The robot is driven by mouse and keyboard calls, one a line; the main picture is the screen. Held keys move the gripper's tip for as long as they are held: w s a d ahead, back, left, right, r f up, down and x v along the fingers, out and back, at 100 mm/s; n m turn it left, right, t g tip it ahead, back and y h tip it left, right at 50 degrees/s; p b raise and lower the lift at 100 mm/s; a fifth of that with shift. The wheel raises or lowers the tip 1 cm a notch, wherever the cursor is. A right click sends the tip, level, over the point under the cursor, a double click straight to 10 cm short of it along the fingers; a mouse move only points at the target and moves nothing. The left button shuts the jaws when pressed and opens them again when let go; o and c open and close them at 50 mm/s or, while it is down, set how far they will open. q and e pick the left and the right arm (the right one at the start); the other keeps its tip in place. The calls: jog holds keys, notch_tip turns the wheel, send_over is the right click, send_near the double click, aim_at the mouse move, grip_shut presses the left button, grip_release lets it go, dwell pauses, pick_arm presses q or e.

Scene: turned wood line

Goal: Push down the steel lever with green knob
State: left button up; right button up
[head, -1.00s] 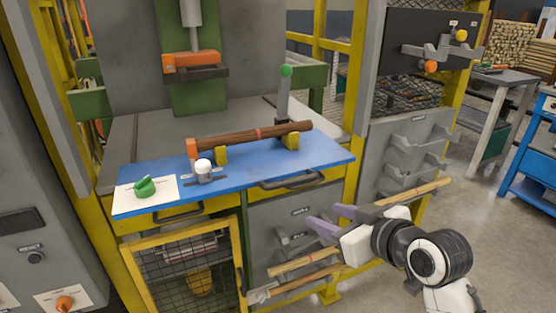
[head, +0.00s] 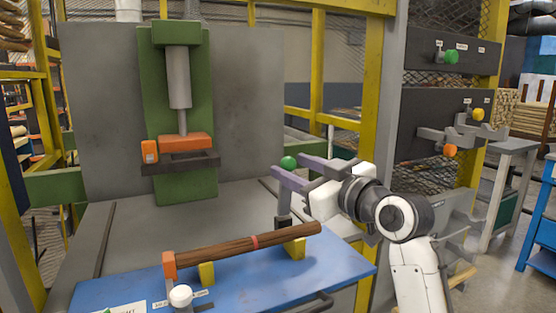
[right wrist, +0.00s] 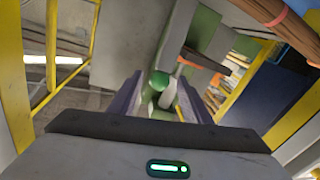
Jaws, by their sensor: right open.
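The steel lever has a green knob (head: 288,162), which shows at the right rear of the blue worktop in the head view. I cannot tell whether the fingers touch the lever. My left gripper is not in view.
A dark wooden spindle (head: 235,250) lies on yellow supports on the blue worktop (head: 345,266). A green press (head: 178,110) with an orange head stands behind. Panels at the right carry another green knob (head: 452,57), a yellow knob (head: 477,115) and an orange knob (head: 450,150).

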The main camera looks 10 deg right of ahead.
jog(key=x, duration=0.6)
jog(key=shift+w+f, duration=0.1)
jog(key=shift+f, duration=0.05)
grip_shut()
